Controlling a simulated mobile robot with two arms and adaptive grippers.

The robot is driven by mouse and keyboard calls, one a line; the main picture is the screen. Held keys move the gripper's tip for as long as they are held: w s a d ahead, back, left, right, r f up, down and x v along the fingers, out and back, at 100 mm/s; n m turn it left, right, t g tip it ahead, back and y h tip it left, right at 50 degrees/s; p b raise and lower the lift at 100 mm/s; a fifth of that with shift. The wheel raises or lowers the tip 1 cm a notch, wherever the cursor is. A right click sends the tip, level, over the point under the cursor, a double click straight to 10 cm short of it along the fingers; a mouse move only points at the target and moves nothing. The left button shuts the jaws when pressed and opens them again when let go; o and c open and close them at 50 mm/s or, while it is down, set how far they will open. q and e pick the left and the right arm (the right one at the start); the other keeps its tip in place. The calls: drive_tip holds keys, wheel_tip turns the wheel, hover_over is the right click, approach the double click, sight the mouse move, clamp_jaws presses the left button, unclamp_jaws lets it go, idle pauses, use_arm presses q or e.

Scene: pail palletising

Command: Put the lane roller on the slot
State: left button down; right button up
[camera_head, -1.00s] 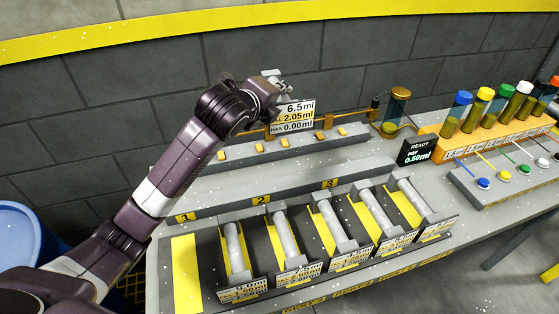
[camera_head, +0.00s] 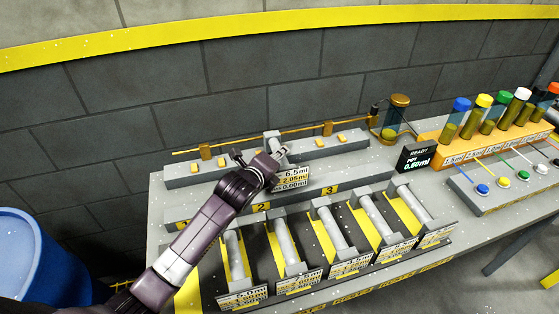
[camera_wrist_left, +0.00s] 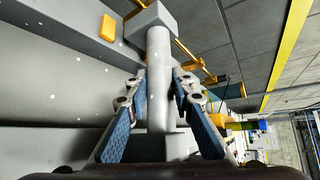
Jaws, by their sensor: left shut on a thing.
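My left gripper (camera_head: 278,158) is shut on a grey lane roller (camera_head: 271,138) with a block at its upper end and a label plate (camera_head: 293,178). In the left wrist view the roller's pale shaft (camera_wrist_left: 160,75) stands between the two blue-padded fingers (camera_wrist_left: 158,105). The gripper holds it at the raised grey ledge (camera_head: 246,157), above the step marked 1, 2 (camera_head: 261,207) and 3 (camera_head: 331,189). I cannot tell whether the roller touches the ledge. My right gripper is not in view.
Several more rollers (camera_head: 328,224) lie in yellow-and-black bays at the bench front. An orange rail (camera_head: 350,124) runs behind the ledge. A rack of capped tubes (camera_head: 490,130) and a READY display (camera_head: 418,158) stand at the right. A blue barrel (camera_head: 30,255) is at the left.

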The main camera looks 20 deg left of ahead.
use_arm(q)
drive_tip(key=shift+f, duration=0.6)
drive_tip(key=c, duration=2.1)
unclamp_jaws()
drive_tip(key=shift+f, duration=0.2)
drive_tip(key=o, duration=0.4)
drive_tip(key=v, duration=1.1)
drive_tip(key=shift+s+r+b, duration=0.15)
drive_tip(key=shift+r+b, duration=0.05)
drive_tip(key=shift+b, duration=0.1)
drive_tip(key=shift+s+r, duration=0.2)
drive_tip(key=shift+s, duration=0.1)
